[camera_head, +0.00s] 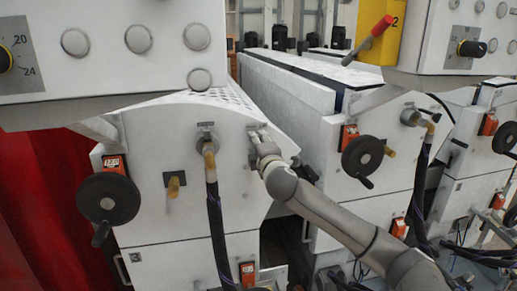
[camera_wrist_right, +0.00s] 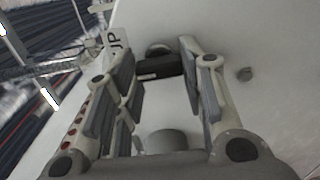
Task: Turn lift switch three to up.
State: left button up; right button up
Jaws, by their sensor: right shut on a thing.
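A dark switch handle (camera_wrist_right: 158,67) on a round grey base sits on a white panel in the right wrist view. A label with "UP" (camera_wrist_right: 118,40) is beside it, partly covered by a finger. My right gripper (camera_wrist_right: 160,75) is shut on the switch, with one finger on each side of the handle. In the head view my right gripper (camera_head: 256,140) is at the upper right of the white machine's front panel (camera_head: 235,185) and hides the switch. My left gripper is not in view.
Left of my right gripper, a pipe fitting with a black hose (camera_head: 214,205) runs down the panel. A black handwheel (camera_head: 108,198) is farther left, and another handwheel (camera_head: 362,155) is on the neighbouring machine to the right. A white control box (camera_head: 110,50) overhangs the panel.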

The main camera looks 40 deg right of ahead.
jog(key=shift+m+b, duration=0.6)
jog(key=shift+m, duration=2.7)
jog(key=o, duration=1)
jog(key=v, duration=1.2)
jog(key=shift+r, duration=0.1)
